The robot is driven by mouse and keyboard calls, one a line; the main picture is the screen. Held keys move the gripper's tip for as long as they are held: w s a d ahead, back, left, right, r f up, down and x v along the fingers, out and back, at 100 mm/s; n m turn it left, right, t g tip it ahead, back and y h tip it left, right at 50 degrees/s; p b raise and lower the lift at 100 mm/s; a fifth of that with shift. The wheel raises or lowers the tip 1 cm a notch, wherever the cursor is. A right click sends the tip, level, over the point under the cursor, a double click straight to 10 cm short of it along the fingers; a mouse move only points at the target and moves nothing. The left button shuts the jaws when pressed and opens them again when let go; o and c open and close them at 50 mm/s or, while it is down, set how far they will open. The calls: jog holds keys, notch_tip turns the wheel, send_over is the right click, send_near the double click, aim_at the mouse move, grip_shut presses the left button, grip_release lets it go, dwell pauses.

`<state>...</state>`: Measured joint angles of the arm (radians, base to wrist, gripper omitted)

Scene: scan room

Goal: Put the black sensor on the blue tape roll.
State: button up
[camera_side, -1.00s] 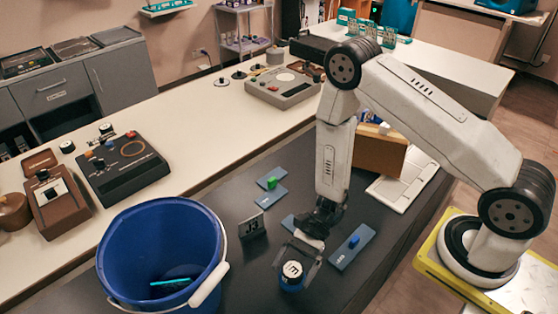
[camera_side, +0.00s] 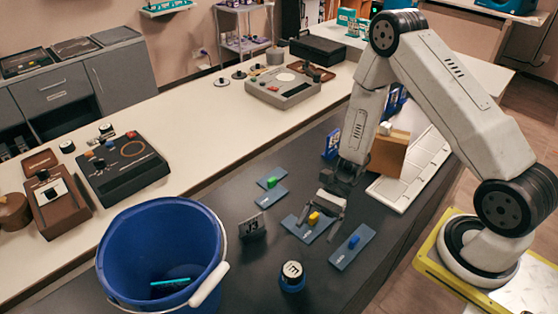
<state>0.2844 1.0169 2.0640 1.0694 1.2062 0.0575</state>
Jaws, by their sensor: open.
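A black round sensor (camera_side: 292,269) with a white label on its top sits on a blue tape roll (camera_side: 292,286) on the dark table, just right of the blue bucket. The two touch and look roughly upright. My gripper (camera_side: 324,210) is open and empty. It is above and to the right of the sensor, apart from it, near a yellow block (camera_side: 314,218) on a blue plate. Its fingers partly cover that plate.
The large blue bucket (camera_side: 160,255) stands at the left. Blue plates with a green block (camera_side: 272,182) and a blue block (camera_side: 353,242) lie nearby. A small dark sign (camera_side: 252,228) stands near the bucket. A cardboard box (camera_side: 388,154) is behind my gripper.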

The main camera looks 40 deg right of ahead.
jog(key=shift+d+r, duration=0.15)
jog(key=shift+d, duration=0.35)
dwell(0.3)
jog(key=d+r+n+t+h, duration=0.2)
jog(key=r+n+h, duration=0.4)
jog(key=r+n, duration=0.1)
jog(key=d+r+n+t+h, duration=0.3)
jog(key=r+n+h, duration=0.3)
jog(key=n+h, duration=0.1)
jog(key=shift+s+d+r+n, duration=0.35)
jog(key=shift+n, duration=0.55)
